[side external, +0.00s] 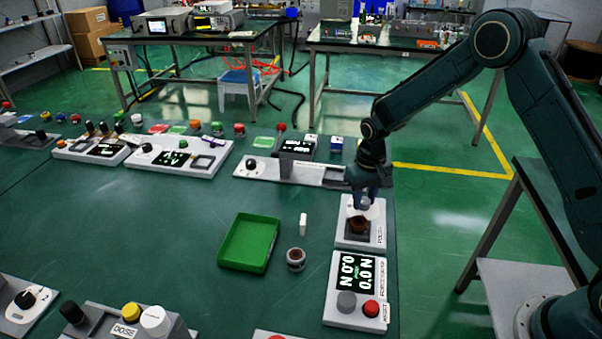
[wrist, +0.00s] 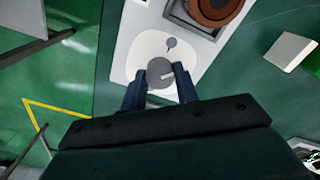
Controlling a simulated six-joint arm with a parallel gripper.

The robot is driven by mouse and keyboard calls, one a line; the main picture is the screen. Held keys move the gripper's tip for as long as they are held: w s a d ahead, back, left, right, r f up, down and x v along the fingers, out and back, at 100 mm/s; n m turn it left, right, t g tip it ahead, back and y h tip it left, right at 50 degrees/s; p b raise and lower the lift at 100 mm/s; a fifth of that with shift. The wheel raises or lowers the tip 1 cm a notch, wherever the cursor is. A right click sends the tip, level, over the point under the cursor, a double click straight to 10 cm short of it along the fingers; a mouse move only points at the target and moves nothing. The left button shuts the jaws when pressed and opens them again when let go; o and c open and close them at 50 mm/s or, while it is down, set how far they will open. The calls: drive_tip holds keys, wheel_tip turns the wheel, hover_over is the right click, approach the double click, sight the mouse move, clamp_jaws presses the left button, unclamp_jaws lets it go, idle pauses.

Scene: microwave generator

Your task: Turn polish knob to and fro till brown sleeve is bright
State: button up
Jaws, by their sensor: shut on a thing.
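The polish station (side external: 375,235) is a white panel near the right edge of the green table. My gripper (side external: 365,200) is over its far part, pointing down. In the wrist view my gripper (wrist: 161,82) has its two blue fingers shut on the grey round polish knob (wrist: 160,72), which has a pale pointer line. The brown sleeve (side external: 358,223) sits in a dark square holder on the same panel, nearer the camera than the knob. It also shows in the wrist view (wrist: 212,8), cut off by the top edge, as a brown ring with a dark centre.
A force-gauge box (side external: 357,290) with a lit display, a grey knob and a red button stands in front of the station. A green tray (side external: 249,242), a white block (side external: 303,223) and a small round cup (side external: 296,259) lie to the left. Other panels line the back.

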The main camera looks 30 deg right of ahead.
sight(364, 200)
drive_tip(key=shift+n, duration=1.7)
drive_tip(key=o, duration=1)
drive_tip(key=shift+r, duration=0.1)
wheel_tip(364, 200, up, 14)
drive_tip(key=shift+f, duration=0.15)
